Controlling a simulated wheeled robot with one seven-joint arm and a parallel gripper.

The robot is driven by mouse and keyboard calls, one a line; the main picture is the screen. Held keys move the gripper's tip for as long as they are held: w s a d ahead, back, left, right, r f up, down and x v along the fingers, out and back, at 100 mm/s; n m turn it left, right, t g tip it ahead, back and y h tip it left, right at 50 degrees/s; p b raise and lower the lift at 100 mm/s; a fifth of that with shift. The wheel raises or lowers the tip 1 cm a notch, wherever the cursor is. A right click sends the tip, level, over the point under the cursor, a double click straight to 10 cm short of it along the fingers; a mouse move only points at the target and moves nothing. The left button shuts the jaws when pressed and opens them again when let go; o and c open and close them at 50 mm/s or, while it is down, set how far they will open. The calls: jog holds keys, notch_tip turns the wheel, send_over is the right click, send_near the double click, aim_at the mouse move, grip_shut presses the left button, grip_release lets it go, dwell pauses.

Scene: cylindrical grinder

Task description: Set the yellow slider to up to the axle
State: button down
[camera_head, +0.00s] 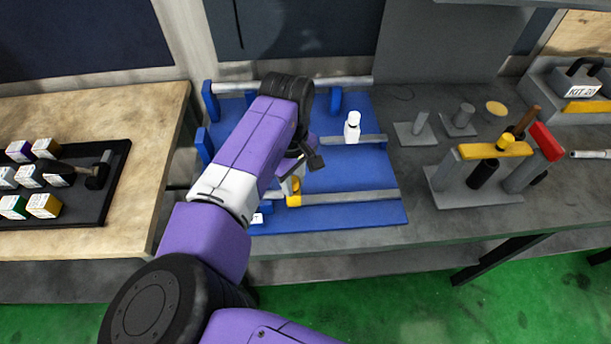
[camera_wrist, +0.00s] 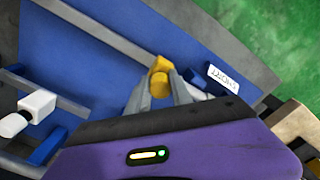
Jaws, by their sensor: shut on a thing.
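The yellow slider (camera_head: 294,192) sits at the near metal rail (camera_head: 350,196) of the blue fixture board (camera_head: 370,214). In the wrist view the yellow slider (camera_wrist: 160,82) shows between my two fingertips. My gripper (camera_wrist: 162,90) is shut on it. In the head view my gripper (camera_head: 292,180) is partly hidden by my arm. A long grey axle (camera_head: 345,81) runs along the far edge of the board. A white slider (camera_head: 352,126) stands on the middle rail (camera_head: 368,139); it also shows in the wrist view (camera_wrist: 36,104).
To the right stands a grey stand with a yellow bar (camera_head: 480,151), a red block (camera_head: 546,142) and grey posts. A wooden table (camera_head: 150,130) with a black tray (camera_head: 100,205) of small boxes is at the left. A small white label (camera_wrist: 223,78) lies near the slider.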

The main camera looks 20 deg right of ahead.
jog(key=shift+w+a+r, duration=0.1)
jog(key=shift+w+a, duration=0.05)
jog(key=shift+a, duration=0.15)
jog(key=c, duration=1.1)
grip_release()
jog(key=shift+c, duration=0.2)
notch_tip(320, 180, up, 8)
jog(key=shift+f+b, duration=0.15)
jog(key=shift+b, duration=0.4)
